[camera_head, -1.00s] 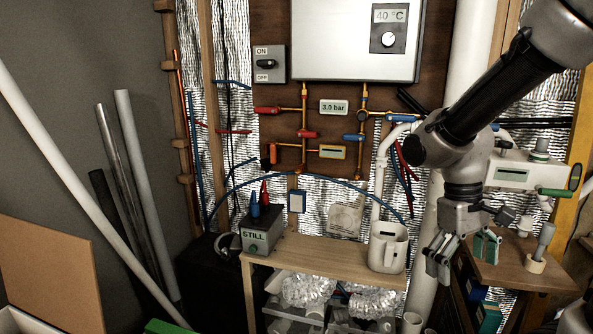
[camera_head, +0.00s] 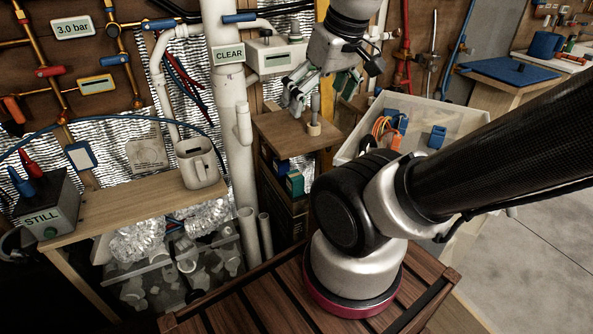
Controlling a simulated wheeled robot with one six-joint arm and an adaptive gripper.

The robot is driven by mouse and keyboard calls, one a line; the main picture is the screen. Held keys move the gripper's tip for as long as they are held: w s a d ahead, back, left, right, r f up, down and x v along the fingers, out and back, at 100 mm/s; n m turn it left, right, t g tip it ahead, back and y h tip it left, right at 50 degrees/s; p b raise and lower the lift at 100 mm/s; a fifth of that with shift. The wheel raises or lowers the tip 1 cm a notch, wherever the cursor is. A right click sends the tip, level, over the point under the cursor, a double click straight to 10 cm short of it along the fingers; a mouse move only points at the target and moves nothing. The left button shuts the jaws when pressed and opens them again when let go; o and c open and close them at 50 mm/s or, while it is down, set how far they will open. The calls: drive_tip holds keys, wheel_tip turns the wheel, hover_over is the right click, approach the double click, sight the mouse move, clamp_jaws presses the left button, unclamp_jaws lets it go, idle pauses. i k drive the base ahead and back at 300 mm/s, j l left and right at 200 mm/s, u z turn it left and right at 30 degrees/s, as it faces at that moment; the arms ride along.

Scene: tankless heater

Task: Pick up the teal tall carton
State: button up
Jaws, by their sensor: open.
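A teal box (camera_head: 295,183), which looks like the teal carton, stands in the open shelf of a small wooden stand (camera_head: 290,133). Only its front part shows; the stand's top and sides hide the rest. My gripper (camera_head: 322,98) is open and empty, with its fingers spread over the stand's top. It appears above and behind the teal box in the picture, clearly apart from it.
A grey upright object in a tan ring (camera_head: 313,128) stands on the stand, close to my fingers. A white pipe (camera_head: 232,110) rises at its left. A crate (camera_head: 455,115) with blue and orange things is right. A bench (camera_head: 125,203) holds a beige jug (camera_head: 197,165).

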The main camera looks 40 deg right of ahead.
sight(295, 180)
drive_tip(key=z, duration=0.7)
